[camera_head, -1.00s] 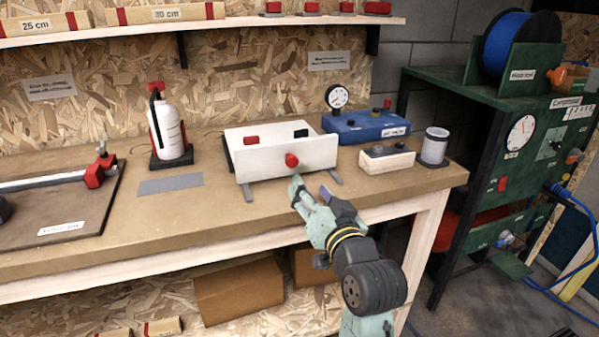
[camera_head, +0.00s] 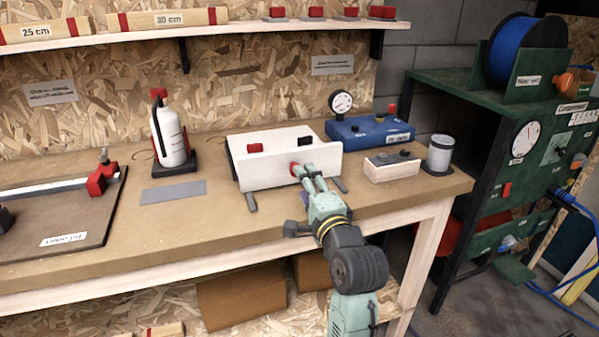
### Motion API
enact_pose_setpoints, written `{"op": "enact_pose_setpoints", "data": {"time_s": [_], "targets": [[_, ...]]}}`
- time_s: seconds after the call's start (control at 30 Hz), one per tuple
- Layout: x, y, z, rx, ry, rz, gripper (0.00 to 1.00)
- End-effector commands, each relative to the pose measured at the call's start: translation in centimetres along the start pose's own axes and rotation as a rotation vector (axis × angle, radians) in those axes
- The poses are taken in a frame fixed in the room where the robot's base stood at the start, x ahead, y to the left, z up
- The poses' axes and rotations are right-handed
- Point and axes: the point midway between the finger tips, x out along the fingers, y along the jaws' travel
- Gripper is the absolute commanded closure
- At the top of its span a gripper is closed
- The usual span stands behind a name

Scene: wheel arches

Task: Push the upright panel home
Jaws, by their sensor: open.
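The white upright panel (camera_head: 263,175) forms the front face of a low white unit on the workbench. A red knob (camera_head: 296,169) sits near the middle of the panel. Grey rails (camera_head: 252,202) stick out below it at both ends. My gripper (camera_head: 304,172) is at the panel's front, with its fingertips at the knob and partly covering it. The fingers are open, with a narrow gap between them. I cannot tell whether they touch the knob or panel. Any gap behind the panel is hard to make out.
A small pale box (camera_head: 391,168) and a grey canister (camera_head: 439,153) stand to the right. A blue gauge unit (camera_head: 362,131) is behind. A white bottle (camera_head: 170,138) stands left, near a grey strip (camera_head: 173,192). The bench top (camera_head: 205,219) in front is clear.

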Motion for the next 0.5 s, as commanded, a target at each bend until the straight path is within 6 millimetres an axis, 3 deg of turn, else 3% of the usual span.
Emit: {"op": "enact_pose_setpoints", "data": {"time_s": [0.2,0.5], "targets": [[3.4,-0.2,0.0,-0.001,-0.001,0.000,0.53],[4.7,0.0,0.0,-0.002,0.001,-0.001,0.53]]}}
